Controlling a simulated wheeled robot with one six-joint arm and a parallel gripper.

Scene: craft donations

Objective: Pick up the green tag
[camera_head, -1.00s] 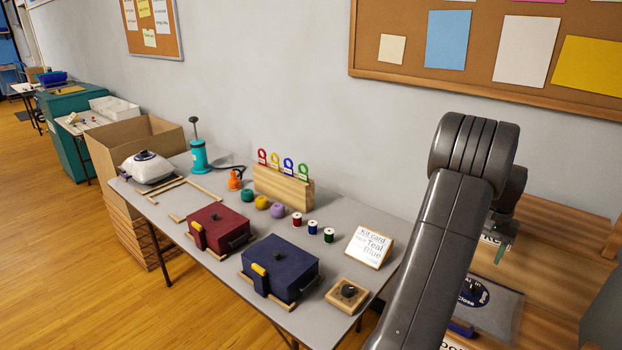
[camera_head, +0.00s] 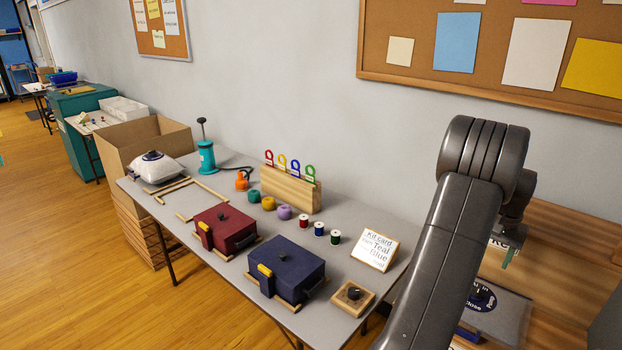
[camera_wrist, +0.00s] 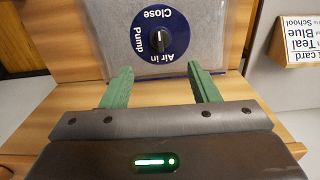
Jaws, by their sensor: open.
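The green tag (camera_head: 310,172) stands at the right end of a row of ring-topped tags in a wooden block (camera_head: 291,190) at the back of the grey table. Red, yellow and blue tags stand to its left. My gripper (camera_wrist: 163,84) is open with two green fingers and nothing between them. In the head view my gripper (camera_head: 507,246) hangs at the right, far from the tag and partly behind my arm. The wrist view does not show the tag.
A red box (camera_head: 224,228), a navy box (camera_head: 286,268), spools (camera_head: 319,229) and a card (camera_head: 374,249) stand on the table. Below my gripper lies a grey bag with a round "Air in / Pump / Close" dial (camera_wrist: 160,32) on wood.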

